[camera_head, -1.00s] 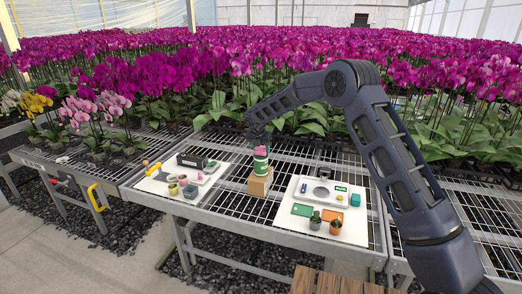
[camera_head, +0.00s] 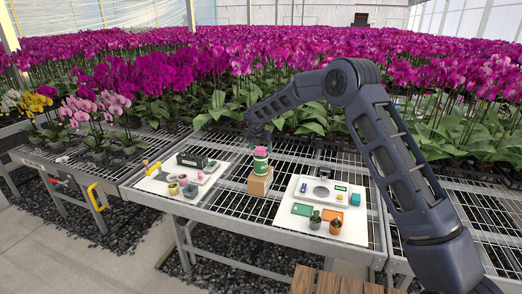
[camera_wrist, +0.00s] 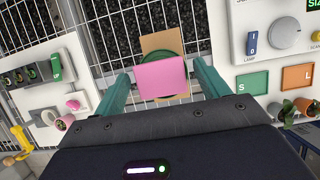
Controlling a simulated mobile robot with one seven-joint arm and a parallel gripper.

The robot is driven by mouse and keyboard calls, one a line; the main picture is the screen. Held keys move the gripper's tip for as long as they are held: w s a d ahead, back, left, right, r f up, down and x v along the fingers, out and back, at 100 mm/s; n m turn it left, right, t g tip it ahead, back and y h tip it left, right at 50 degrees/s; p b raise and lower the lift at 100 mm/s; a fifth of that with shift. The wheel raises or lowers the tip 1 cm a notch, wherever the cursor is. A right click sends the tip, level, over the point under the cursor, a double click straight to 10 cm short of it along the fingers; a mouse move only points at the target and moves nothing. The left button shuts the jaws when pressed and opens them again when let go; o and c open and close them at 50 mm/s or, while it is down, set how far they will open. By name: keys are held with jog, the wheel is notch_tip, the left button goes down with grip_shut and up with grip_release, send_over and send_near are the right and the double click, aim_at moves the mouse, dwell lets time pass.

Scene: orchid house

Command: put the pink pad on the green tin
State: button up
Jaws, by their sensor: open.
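The pink pad (camera_head: 261,149) rests on top of the green tin (camera_head: 260,166), which stands on a cardboard box (camera_head: 260,184) on the bench. In the wrist view the pink pad (camera_wrist: 161,80) covers most of the tin. Only part of the dark green rim (camera_wrist: 161,55) shows past its far edge. My gripper (camera_wrist: 160,72) is open, with one teal finger on each side of the pad and a gap at both sides. In the head view my gripper (camera_head: 258,138) is just above the pad.
A white board with a tray (camera_head: 322,190), small coloured items and potted plants is right of the box. Another board (camera_head: 178,181) with pots and a dark caddy is to the left. Bare mesh bench lies between them, with orchids behind.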

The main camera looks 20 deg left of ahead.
jog(key=v, duration=1.1)
jog(key=shift+s+r, duration=0.1)
jog(key=shift+r, duration=0.05)
jog(key=d+r+m, duration=0.4)
jog(key=d+r, duration=0.2)
jog(key=d, duration=0.4)
jog(key=d+r+m, duration=0.4)
jog(key=d+r, duration=0.2)
jog(key=d, duration=0.5)
jog(key=s+d+r+m, duration=0.3)
jog(key=s+d+m, duration=0.15)
jog(key=d, duration=0.55)
jog(key=s+d+r+m, duration=0.3)
jog(key=d+r+m, duration=0.15)
jog(key=d, duration=0.65)
jog(key=s+d+m, duration=1)
jog(key=s+d, duration=0.3)
jog(key=d, duration=0.2)
jog(key=s+d+f+m, duration=0.3)
jog(key=s+m, duration=0.1)
jog(key=s, duration=0.3)
jog(key=s+d+f+m, duration=0.3)
jog(key=s+d+m, duration=0.1)
jog(key=s, duration=0.3)
jog(key=shift+s+d+f+m, duration=0.3)
jog(key=shift+s+m, duration=0.1)
jog(key=shift+m, duration=0.1)
